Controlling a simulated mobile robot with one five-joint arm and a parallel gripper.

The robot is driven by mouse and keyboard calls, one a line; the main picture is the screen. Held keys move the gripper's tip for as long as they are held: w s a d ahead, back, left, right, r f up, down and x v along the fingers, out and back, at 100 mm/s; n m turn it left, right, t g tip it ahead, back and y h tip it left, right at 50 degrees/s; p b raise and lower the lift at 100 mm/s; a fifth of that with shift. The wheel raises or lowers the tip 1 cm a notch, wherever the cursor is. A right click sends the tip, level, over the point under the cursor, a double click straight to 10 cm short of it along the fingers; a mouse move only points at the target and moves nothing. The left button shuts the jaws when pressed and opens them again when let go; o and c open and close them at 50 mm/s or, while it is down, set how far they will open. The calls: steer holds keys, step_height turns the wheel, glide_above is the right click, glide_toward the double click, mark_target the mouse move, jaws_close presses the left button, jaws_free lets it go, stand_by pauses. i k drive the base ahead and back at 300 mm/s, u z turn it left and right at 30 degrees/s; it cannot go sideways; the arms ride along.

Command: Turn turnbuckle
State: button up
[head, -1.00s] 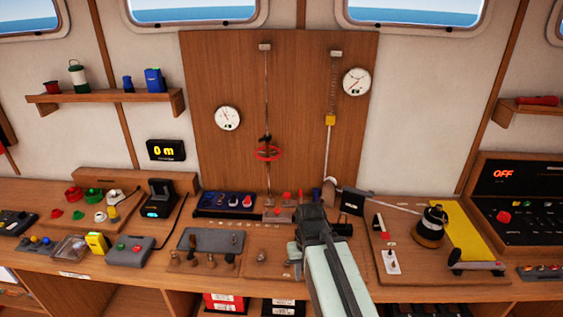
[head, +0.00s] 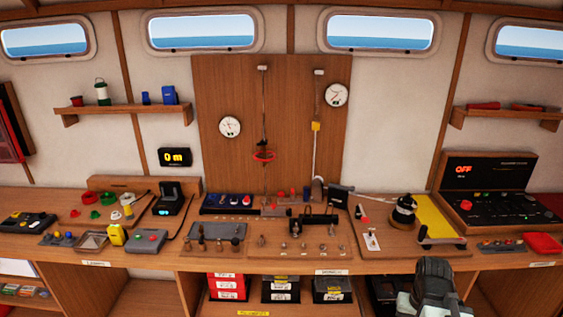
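The turnbuckle (head: 264,156) hangs on a thin vertical line in front of the wooden backboard (head: 225,90). It has a red ring-like handle with a dark fitting above it. Its line runs from a light bracket (head: 263,68) at the top down toward the bench. My gripper (head: 434,268) is at the lower right, in front of the bench's front edge, well apart from the turnbuckle. I see it from behind, so its fingers are hidden and I cannot tell whether it is open.
Two round dials (head: 336,95) are on the backboard. A second line with a yellow block (head: 316,126) hangs right of the turnbuckle. Below stand a blue tray (head: 228,210) and several small fittings. A dark drum (head: 403,211) stands at the right. The air before the backboard is clear.

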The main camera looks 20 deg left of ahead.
mark_target(265, 156)
steer(key=u, duration=0.65)
steer(key=i, duration=1.1)
steer(key=u, duration=1.5)
steer(key=i, duration=1)
steer(key=u, duration=0.55)
steer(key=k, duration=0.75)
steer(key=u, duration=0.25)
steer(key=i, duration=0.75)
steer(key=z, duration=0.05)
